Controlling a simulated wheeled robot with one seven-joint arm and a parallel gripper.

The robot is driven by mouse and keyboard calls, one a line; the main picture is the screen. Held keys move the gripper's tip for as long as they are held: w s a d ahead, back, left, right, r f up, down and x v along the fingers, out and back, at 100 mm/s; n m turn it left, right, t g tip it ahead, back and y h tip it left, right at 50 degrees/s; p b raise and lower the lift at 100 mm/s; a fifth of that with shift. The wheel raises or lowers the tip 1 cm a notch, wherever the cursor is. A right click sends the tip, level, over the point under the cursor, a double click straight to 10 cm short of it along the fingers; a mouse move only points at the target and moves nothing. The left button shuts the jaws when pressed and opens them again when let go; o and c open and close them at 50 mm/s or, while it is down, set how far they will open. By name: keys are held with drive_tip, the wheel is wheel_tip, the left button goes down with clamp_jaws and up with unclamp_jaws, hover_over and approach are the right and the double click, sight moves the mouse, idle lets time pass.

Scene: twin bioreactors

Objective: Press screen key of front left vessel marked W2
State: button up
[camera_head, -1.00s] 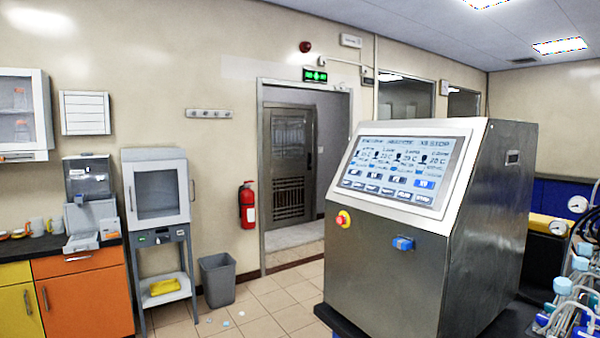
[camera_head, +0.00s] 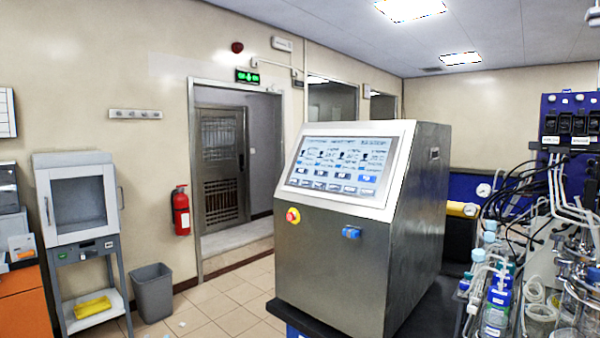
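The control console (camera_head: 330,265) is a steel cabinet with a sloped touch screen (camera_head: 342,165) near the middle of the head view. The screen shows several columns of pictures and values with rows of blue and white keys. The lettering is too small to read, so I cannot tell which key is marked W2. A red and yellow stop button (camera_head: 293,215) and a blue part (camera_head: 351,232) sit on the cabinet front below the screen. Glass vessels (camera_head: 578,290) with tubing stand at the right edge, partly cut off. My gripper is not in view.
A dark bench (camera_head: 318,322) carries the console. Bottles with blue caps (camera_head: 497,300) and tubes crowd the right side. Tiled floor (camera_head: 225,300) is open between.

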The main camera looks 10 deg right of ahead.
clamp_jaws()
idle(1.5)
